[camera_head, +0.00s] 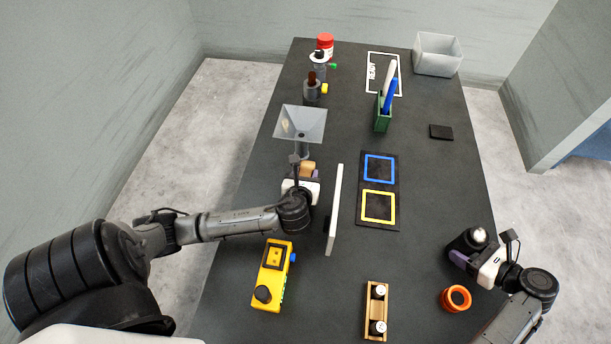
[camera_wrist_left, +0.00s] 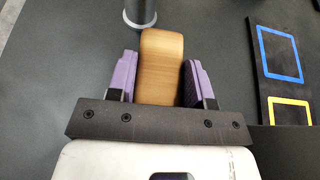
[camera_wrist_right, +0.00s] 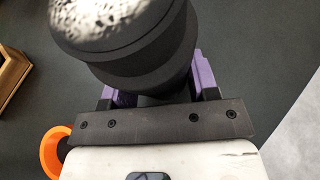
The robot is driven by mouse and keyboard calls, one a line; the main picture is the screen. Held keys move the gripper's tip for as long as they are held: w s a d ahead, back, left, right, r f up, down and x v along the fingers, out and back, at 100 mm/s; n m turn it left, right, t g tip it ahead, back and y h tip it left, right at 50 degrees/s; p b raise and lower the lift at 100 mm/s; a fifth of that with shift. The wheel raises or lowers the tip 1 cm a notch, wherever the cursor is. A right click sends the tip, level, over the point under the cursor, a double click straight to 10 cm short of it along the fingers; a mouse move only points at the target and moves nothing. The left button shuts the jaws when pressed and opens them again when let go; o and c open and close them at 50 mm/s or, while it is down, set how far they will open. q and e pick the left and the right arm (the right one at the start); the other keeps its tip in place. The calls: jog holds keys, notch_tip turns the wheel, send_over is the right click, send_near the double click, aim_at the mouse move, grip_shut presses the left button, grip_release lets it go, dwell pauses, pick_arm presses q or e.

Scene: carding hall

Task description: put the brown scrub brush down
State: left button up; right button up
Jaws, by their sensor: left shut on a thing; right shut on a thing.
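The brown scrub brush (camera_head: 308,166) shows its plain wooden-looking back in the left wrist view (camera_wrist_left: 162,65); its bristles are hidden. My left gripper (camera_head: 303,176) is shut on it, with a purple finger on each side, just in front of the funnel stand. I cannot tell whether the brush touches the table (camera_head: 225,300). My right gripper (camera_head: 467,248) is shut on a dark rounded thing with a speckled pale top (camera_wrist_right: 125,45), at the right edge of the table.
A grey funnel (camera_head: 301,122) stands close beyond the left gripper. A white upright panel (camera_head: 335,210) is just right of it. A yellow device (camera_head: 270,276), a wooden rack (camera_head: 376,311) and an orange ring (camera_head: 455,298) are nearer. Blue and yellow framed squares (camera_head: 379,190) lie right of the panel.

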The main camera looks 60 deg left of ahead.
aim_at(306, 168)
pick_arm(q)
jog(key=shift+r, duration=0.6)
notch_tip(306, 168, up, 2)
jog(key=shift+r, duration=0.2)
jog(key=s+a, duration=1.2)
jog(key=shift+s+a, duration=0.3)
jog(key=shift+a, duration=0.05)
